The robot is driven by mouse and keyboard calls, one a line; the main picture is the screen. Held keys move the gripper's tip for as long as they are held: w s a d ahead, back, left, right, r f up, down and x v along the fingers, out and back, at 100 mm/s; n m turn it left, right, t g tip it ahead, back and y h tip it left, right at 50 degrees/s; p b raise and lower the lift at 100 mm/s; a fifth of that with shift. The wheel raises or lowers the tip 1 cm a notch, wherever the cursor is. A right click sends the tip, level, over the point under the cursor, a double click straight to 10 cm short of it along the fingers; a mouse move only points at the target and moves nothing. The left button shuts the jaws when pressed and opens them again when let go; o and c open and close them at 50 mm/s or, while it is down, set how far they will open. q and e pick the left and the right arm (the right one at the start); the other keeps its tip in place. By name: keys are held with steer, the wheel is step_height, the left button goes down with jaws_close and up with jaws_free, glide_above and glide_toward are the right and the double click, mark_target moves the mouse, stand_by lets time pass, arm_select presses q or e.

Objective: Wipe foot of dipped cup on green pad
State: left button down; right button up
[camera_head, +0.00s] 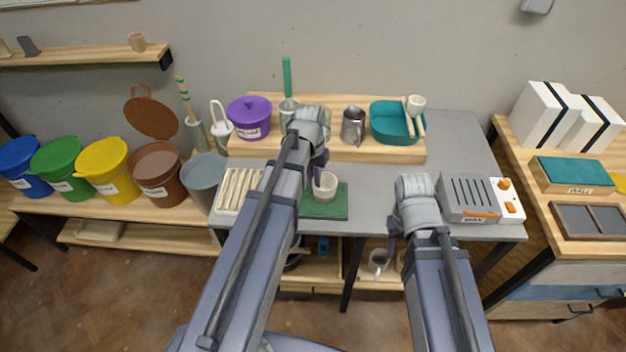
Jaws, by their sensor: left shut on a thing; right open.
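A pale cup (326,187) with a darker inside is upright at the green pad (327,209) on the grey table. My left gripper (319,177) is shut on the cup's left side. The cup's foot appears to be at the pad's surface; I cannot tell whether it touches. My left arm hides the left part of the pad. My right gripper (393,236) is open and empty near the table's front edge, right of the pad.
A slatted rack (237,190) stands left of the pad, and a grey slotted device (469,198) stands right. Behind, a wooden riser (350,152) holds a purple pot (250,117), a metal jug (353,126) and a teal tray (392,122). Several glaze buckets stand left.

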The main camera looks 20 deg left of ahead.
arm_select(q)
steer(key=shift+w+d+f, duration=0.1)
steer(key=shift+w+d, duration=0.05)
steer(key=shift+d, duration=0.4)
steer(key=shift+w+d, duration=0.15)
steer(key=shift+d, duration=0.4)
steer(key=shift+s+a, duration=0.2)
steer(key=shift+a, duration=0.4)
steer(key=shift+s+a, duration=0.15)
steer(key=shift+a, duration=0.45)
steer(key=shift+a, duration=0.2)
steer(key=shift+s+a, duration=0.2)
steer(key=shift+a, duration=0.35)
steer(key=shift+s+a, duration=0.2)
steer(key=shift+a, duration=0.3)
steer(key=shift+w+d, duration=0.1)
steer(key=shift+d, duration=0.1)
